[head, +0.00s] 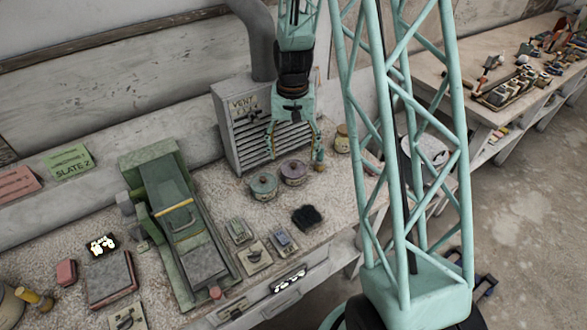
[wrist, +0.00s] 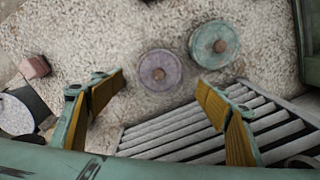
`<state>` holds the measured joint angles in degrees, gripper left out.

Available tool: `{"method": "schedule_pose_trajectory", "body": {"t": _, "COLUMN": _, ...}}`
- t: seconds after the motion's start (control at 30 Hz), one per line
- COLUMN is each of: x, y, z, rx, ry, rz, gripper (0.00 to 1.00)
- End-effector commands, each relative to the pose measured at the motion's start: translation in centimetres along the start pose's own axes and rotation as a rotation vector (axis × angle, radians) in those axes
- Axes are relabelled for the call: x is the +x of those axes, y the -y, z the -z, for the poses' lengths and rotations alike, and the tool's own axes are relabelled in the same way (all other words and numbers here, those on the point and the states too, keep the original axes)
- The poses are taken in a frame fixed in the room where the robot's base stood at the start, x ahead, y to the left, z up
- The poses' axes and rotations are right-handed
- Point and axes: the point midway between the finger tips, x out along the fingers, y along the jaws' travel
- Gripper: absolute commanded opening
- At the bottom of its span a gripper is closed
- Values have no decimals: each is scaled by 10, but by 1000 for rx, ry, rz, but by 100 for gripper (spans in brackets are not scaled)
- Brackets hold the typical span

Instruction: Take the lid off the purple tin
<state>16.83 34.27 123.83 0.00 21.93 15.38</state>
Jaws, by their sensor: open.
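The purple tin (head: 294,173) stands on the workbench in front of the vent box, with its round lid on top. In the wrist view the purple tin (wrist: 160,70) shows from above, with a small knob at the middle of the lid. A green tin (head: 263,186) stands just left of it in the head view; it also shows in the wrist view (wrist: 214,45). My gripper (head: 293,142) is open and empty, hanging above and behind the purple tin. In the wrist view my gripper's fingers (wrist: 160,87) are spread wide, with the purple tin beyond their tips.
The slatted vent box (head: 262,128) stands close behind the tins. A black item (head: 306,216) lies in front. A green machine (head: 170,215) fills the bench to the left.

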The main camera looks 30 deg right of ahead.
Motion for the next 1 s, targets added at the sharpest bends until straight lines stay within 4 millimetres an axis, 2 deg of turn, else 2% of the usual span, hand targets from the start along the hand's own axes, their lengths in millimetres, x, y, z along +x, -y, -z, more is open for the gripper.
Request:
{"method": "schedule_pose_trajectory", "body": {"t": 0.53, "x": 5, "y": 0, "z": 0, "rx": 0, "ry": 0, "rz": 0, "gripper": 68}}
{"method": "schedule_pose_trajectory", "body": {"t": 1.0, "x": 45, "y": -2, "z": -2, "rx": 0, "ry": 1, "rz": 0, "gripper": 68}}
